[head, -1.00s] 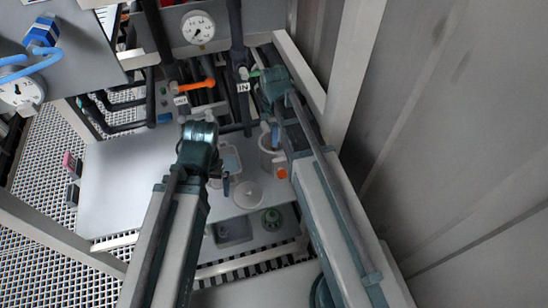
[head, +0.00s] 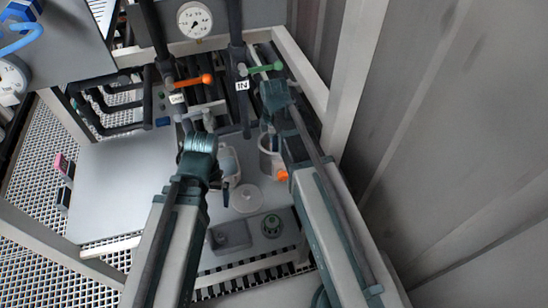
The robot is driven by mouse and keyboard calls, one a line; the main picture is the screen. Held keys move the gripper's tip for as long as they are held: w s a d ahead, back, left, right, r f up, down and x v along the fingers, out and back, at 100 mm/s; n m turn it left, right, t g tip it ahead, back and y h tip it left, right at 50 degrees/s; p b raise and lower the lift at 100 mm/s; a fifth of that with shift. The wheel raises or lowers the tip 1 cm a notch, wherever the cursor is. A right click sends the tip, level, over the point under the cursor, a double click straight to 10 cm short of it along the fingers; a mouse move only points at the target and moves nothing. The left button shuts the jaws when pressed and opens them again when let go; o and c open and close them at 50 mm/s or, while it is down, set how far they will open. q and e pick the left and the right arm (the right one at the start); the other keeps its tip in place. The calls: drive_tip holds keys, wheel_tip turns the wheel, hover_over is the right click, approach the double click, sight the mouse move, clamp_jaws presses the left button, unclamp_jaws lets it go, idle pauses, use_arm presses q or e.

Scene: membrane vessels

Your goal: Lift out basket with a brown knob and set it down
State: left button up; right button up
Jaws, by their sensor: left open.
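A pale round vessel (head: 267,158) with an orange knob (head: 282,176) on its side stands on the grey work surface, partly behind my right arm. A pale container (head: 229,163) with a blue part (head: 226,194) stands to its left, partly behind my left arm. I cannot make out a basket or a brown knob; the vessels' insides are hardly visible. My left gripper (head: 196,120) is open, above and left of the pale container. My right gripper (head: 266,126) is above the round vessel, mostly hidden by its own wrist; its jaws cannot be read.
A white round lid (head: 246,198) lies in front of the vessels. A grey tray (head: 231,236) and a green round part (head: 271,226) are nearer. Pipes with an orange handle (head: 192,80) and a green handle (head: 264,69) stand behind. The left surface (head: 125,185) is bare.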

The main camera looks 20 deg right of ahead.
clamp_jaws()
drive_tip(key=shift+r, duration=0.15)
wheel_tip(320, 180, up, 18)
drive_tip(key=p, duration=1.8)
drive_tip(key=shift+f, duration=0.2)
